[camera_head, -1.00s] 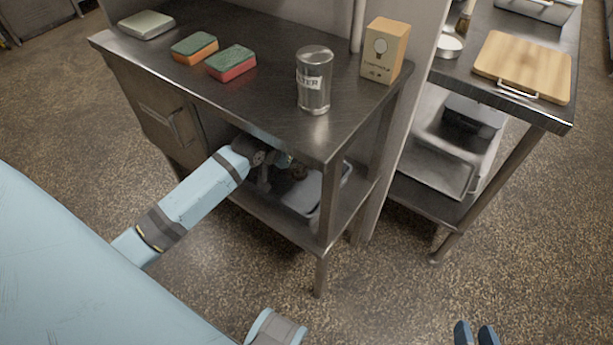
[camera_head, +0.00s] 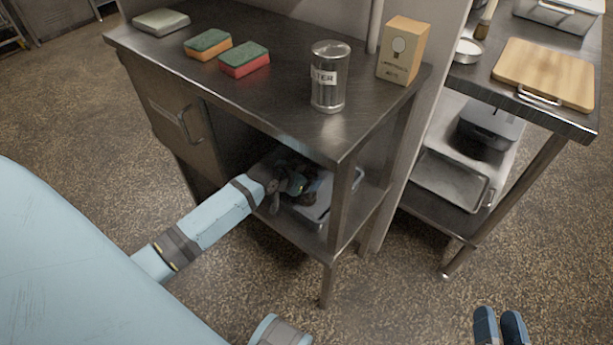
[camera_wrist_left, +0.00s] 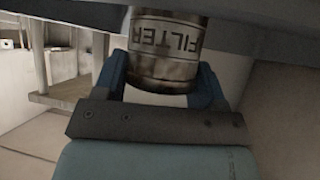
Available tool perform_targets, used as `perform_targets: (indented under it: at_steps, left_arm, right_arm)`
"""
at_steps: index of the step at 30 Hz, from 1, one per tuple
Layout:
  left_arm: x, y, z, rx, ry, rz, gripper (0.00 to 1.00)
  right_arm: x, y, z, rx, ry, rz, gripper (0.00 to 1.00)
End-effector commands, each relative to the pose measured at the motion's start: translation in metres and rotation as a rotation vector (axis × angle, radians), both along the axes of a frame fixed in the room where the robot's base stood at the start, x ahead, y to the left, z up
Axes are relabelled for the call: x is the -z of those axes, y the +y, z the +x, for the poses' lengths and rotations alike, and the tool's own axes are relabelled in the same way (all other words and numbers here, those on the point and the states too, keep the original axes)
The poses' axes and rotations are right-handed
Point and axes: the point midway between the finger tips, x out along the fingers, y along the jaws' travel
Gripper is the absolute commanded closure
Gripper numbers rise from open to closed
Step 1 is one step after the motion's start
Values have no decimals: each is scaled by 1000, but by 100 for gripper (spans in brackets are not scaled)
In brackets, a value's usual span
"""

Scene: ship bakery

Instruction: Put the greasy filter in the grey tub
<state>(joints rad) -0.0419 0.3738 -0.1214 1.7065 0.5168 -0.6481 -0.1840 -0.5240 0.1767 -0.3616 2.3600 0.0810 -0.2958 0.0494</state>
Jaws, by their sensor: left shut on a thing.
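My left gripper (camera_head: 297,186) reaches under the metal counter, over the grey tub (camera_head: 318,213) on the lower shelf. In the left wrist view the left gripper (camera_wrist_left: 165,85) is shut on a metal can-shaped filter (camera_wrist_left: 165,68) with brownish patches and a FILTER label that reads upside down. In the head view the held filter is hard to make out in shadow. A second, shiny can (camera_head: 328,80) with a partly visible label stands upright on the counter. My right gripper (camera_head: 500,327) shows only its fingertips at the bottom edge, close together; its opening is unclear.
The counter (camera_head: 285,115) hangs over the shelf, with a front leg (camera_head: 340,205) right of my left gripper. Two sponges (camera_head: 243,61) and a light-bulb box (camera_head: 403,52) stand on top. A dark lidded tub (camera_head: 487,132) and a tray (camera_head: 447,180) sit on the right-hand bench's shelf.

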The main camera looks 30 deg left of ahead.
Motion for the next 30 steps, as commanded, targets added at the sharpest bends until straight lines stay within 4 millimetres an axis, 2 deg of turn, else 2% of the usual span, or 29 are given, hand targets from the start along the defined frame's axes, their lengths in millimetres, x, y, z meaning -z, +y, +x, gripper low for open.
perform_targets:
  at_steps: [2,3,6,16,20,21,24,30]
  left_arm:
    - [1,0,0,0,-1,0,84]
    - [3,0,0,0,1,0,33]
    - [2,0,0,0,0,0,10]
    - [-1,0,0,0,-1,0,10]
    - [-11,4,-13,1,1,2,10]
    - [-16,5,-19,1,1,2,10]
    - [-28,11,-36,1,1,2,10]
    - [-52,19,-70,1,2,1,10]
  right_arm:
    - [0,0,0,0,1,0,64]
    - [0,0,0,0,1,0,64]
    - [1,0,0,0,1,0,64]
    - [1,0,0,1,2,-1,64]
    - [-3,-2,1,4,14,-15,64]
    - [0,-4,1,7,31,-28,64]
    - [26,-12,-6,26,126,-74,64]
    - [47,-23,-13,41,227,-135,64]
